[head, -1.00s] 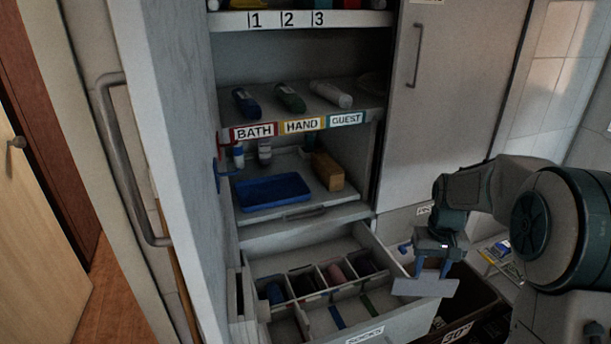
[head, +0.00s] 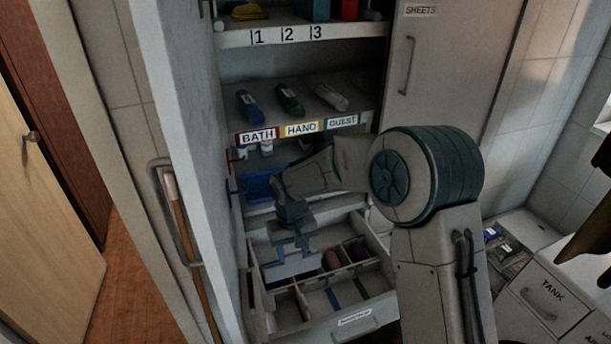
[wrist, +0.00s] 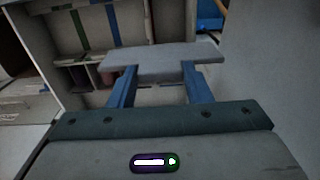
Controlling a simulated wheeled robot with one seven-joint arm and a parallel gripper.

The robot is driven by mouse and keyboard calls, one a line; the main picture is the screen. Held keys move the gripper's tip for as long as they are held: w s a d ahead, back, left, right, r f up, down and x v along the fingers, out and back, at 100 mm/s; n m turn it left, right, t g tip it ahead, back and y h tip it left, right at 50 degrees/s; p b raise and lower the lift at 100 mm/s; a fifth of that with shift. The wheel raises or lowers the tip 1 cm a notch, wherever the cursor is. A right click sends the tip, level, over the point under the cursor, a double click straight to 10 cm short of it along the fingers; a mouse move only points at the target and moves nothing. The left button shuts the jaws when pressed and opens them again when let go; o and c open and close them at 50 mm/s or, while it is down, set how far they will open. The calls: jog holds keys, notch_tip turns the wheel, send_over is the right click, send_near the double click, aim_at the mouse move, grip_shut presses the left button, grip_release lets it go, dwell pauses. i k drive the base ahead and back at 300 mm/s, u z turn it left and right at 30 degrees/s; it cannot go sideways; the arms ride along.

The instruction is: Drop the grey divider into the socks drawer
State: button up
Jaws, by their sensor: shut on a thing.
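My gripper (head: 293,250) is shut on the grey divider (head: 295,268), a flat pale panel held crosswise below the fingers. The divider appears over the back-left compartments of the open socks drawer (head: 356,324) in the head view. Its height above the drawer is hard to tell. In the wrist view, the divider (wrist: 165,61) spans both blue fingers, with the drawer's compartments beyond at upper left. The drawer has grey partitions, dark rolled items in the back row, and blue and green strips on its floor. The divider hides part of the back row.
Above the drawer are a blue tray (head: 262,186), partly behind my arm, and a shelf labelled BATH, HAND and GUEST (head: 299,127) with several tubes. The cabinet's side panel (head: 190,150) stands close on the left. A TANK box (head: 545,296) is at lower right.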

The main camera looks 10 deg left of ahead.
aim_at(311, 248)
jog(key=i, duration=1)
